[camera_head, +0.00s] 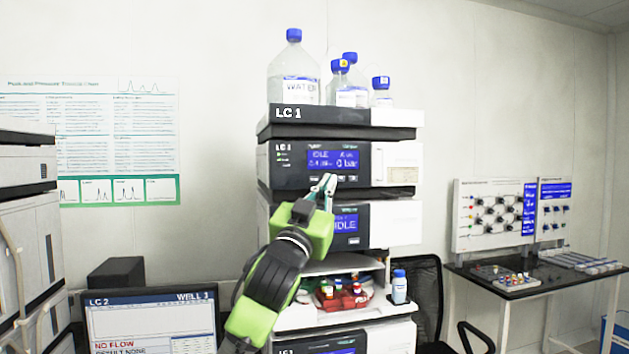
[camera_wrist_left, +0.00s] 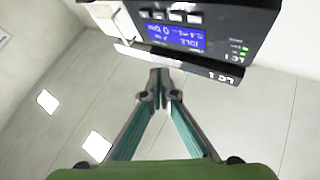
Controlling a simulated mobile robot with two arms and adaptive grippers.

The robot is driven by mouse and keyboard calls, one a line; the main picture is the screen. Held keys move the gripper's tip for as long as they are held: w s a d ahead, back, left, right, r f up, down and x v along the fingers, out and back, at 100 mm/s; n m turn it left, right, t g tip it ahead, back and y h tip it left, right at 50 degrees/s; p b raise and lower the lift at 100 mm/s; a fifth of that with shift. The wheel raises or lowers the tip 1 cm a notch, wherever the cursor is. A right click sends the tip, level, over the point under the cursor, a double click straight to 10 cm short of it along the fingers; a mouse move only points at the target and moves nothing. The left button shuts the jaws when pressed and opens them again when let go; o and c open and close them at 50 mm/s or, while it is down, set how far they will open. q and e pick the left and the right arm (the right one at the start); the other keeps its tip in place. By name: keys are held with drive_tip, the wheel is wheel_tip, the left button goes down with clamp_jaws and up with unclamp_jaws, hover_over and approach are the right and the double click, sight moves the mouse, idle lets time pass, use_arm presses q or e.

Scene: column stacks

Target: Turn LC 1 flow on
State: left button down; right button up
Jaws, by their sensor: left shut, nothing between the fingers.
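The LC 1 stack stands in the middle of the head view, with its label on the top tray (camera_head: 340,118). Its pump module (camera_head: 283,170) has a blue screen (camera_head: 333,159) reading IDLE and 0 bar, with a row of small buttons below it. The same module shows upside down in the left wrist view (camera_wrist_left: 225,50). My left gripper (camera_head: 328,182) is shut and empty, its tips in front of the button row in the head view. I cannot tell whether the tips touch a button. In the left wrist view the closed fingertips (camera_wrist_left: 159,75) appear below the module's edge. My right gripper is out of view.
Blue-capped bottles (camera_head: 295,75) stand on top of the stack. A monitor (camera_head: 150,325) reading LC 2, NO FLOW is at lower left. A side table (camera_head: 520,287) stands at right.

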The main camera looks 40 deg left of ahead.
sight(317, 182)
use_arm(q)
drive_tip(key=w+a+p, duration=0.1)
drive_tip(key=w+a, duration=0.1)
drive_tip(key=a, duration=0.1)
drive_tip(key=w+a+p, duration=0.1)
drive_tip(key=w+a, duration=0.2)
drive_tip(key=shift+w+a, duration=0.15)
drive_tip(key=shift+w, duration=0.05)
drive_tip(key=shift+a, duration=0.1)
idle(0.6)
drive_tip(key=shift+w+a, duration=0.1)
drive_tip(key=shift+w, duration=0.05)
idle(0.7)
drive_tip(key=shift+w+a, duration=0.15)
drive_tip(key=shift+a, duration=0.05)
drive_tip(key=shift+w+a+p, duration=0.3)
drive_tip(key=shift+p, duration=0.15)
idle(0.6)
idle(0.3)
drive_tip(key=shift+s+d+b, duration=0.3)
drive_tip(key=shift+s+d, duration=0.25)
drive_tip(key=shift+d, duration=0.1)
